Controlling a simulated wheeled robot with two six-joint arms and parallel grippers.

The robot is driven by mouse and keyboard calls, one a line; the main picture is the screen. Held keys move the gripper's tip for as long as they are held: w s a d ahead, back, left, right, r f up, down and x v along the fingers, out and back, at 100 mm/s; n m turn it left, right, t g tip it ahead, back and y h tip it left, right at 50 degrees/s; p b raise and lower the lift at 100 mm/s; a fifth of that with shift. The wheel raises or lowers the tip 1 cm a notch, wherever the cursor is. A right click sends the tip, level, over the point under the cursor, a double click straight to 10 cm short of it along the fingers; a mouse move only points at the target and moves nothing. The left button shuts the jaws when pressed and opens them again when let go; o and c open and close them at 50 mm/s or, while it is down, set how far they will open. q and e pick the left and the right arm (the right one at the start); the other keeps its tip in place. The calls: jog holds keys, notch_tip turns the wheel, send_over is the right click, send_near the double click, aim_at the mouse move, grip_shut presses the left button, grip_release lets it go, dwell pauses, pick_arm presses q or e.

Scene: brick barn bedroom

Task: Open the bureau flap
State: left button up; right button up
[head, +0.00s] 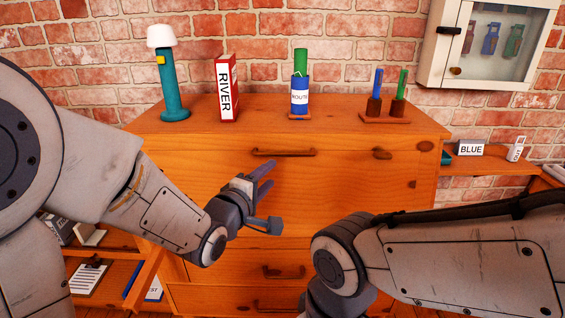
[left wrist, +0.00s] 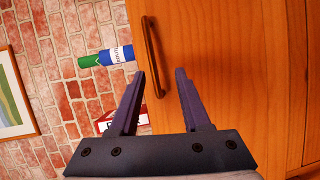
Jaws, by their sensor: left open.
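The wooden bureau's flap (head: 340,185) is shut, its front panel standing upright below the top. A dark bar handle (head: 284,152) runs along the flap's upper edge; it also shows in the left wrist view (left wrist: 151,50). My left gripper (head: 268,198) is open and empty, in front of the flap and just below the handle in the head view. In the left wrist view the open jaws (left wrist: 160,74) point at the flap, with one end of the handle between the fingers, nearer the left finger. I cannot tell the gap in depth. My right gripper's fingers are out of view.
On the bureau top stand a teal lamp (head: 169,80), a RIVER binder (head: 226,90), a blue ROUTE cylinder (head: 300,95) and a small holder (head: 384,119). Drawers with handles (head: 284,272) lie below. My right forearm crosses the lower right.

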aim_at(284, 152)
pick_arm(q)
jog(key=shift+n+t, duration=0.5)
jog(key=p+x, duration=0.2)
jog(key=x, duration=0.1)
jog(key=p+x, duration=0.3)
jog(key=x, duration=0.1)
jog(key=p+x, duration=0.3)
jog(key=shift+w+r, duration=0.4)
jog(key=shift+c, duration=0.4)
grip_shut()
dwell(0.5)
